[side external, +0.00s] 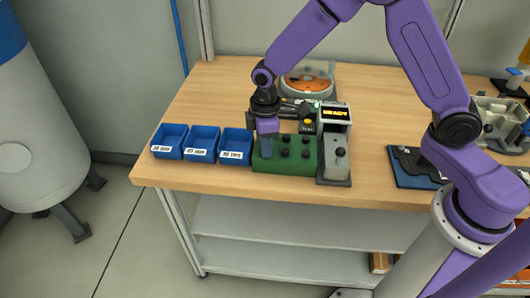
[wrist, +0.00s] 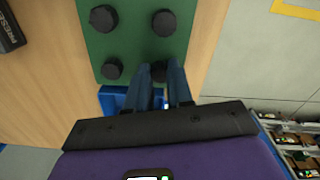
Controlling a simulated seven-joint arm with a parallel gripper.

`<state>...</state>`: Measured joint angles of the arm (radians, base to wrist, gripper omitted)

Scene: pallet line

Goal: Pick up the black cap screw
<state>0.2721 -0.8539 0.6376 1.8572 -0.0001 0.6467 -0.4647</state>
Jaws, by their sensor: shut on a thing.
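A green block (side external: 302,165) on the wooden table holds several black cap screws, and it also shows in the wrist view (wrist: 133,45). My gripper (side external: 266,152) points down over the left part of the block. In the wrist view my gripper's blue-grey fingers (wrist: 160,66) are closed around one black cap screw (wrist: 158,73) at the block's lower right corner. The fingers partly hide this screw. I cannot tell whether it still sits in the block. Other cap screws stand clear in the block, such as one at the upper left (wrist: 103,18).
Three labelled blue bins (side external: 202,145) stand in a row left of the block. A grey device with a lit display (side external: 335,114) stands close on the right. An orange disc (side external: 306,80) lies behind. Bare table lies farther right before a dark blue mat (side external: 410,181).

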